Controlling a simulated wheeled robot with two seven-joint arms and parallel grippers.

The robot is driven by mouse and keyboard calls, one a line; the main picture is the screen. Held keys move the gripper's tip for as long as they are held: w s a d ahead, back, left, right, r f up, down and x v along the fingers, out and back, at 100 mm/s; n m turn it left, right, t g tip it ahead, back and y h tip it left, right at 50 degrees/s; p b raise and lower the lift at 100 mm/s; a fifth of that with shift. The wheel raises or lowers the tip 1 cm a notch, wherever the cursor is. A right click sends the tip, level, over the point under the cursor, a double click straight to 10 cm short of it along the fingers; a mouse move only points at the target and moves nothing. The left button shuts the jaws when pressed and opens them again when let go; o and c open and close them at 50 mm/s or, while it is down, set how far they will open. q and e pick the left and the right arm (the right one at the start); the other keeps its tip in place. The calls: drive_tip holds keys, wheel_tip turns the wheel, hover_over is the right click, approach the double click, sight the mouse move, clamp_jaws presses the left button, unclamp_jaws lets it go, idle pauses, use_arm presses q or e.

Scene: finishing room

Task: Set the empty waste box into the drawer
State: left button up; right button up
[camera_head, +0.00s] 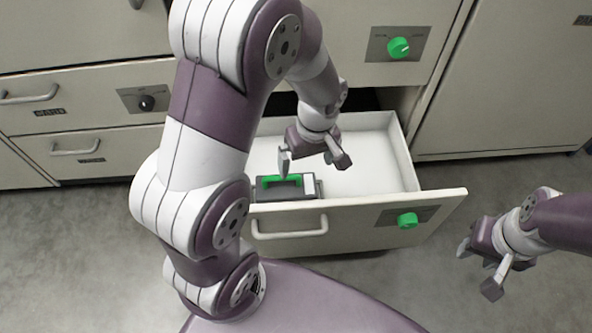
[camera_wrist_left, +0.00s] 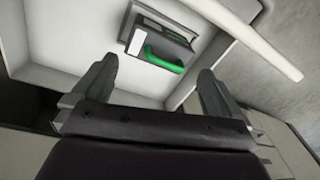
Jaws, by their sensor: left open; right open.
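The drawer (camera_head: 372,176) is pulled open, with a white inside, a bar handle and a green knob on its front. The waste box (camera_head: 291,190), dark grey with a green handle and a pale label, stands inside the drawer against the front wall, toward its left. The box also shows in the left wrist view (camera_wrist_left: 158,44), beyond my fingertips. My left gripper (camera_head: 314,161) is open and empty over the drawer, just behind and above the box, apart from its handle as far as I can see. My right gripper (camera_head: 477,270) is open and empty, outside the drawer to the right.
Cabinet fronts surround the drawer. Another green knob (camera_head: 398,47) sits on the panel above it, and a black knob (camera_head: 146,103) on the left. Closed drawers with bar handles (camera_head: 76,149) are at the left. The drawer's right half is bare, and grey floor (camera_head: 530,183) is clear at right.

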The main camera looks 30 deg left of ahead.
use_arm(q)
drive_tip(key=s+r+m+t+h, duration=0.1)
drive_tip(key=s+r+m, duration=0.2)
drive_tip(key=s+m, duration=0.3)
drive_tip(key=shift+m+t, duration=0.4)
drive_tip(key=shift+m, duration=1.5)
drive_tip(key=shift+d+r, duration=0.1)
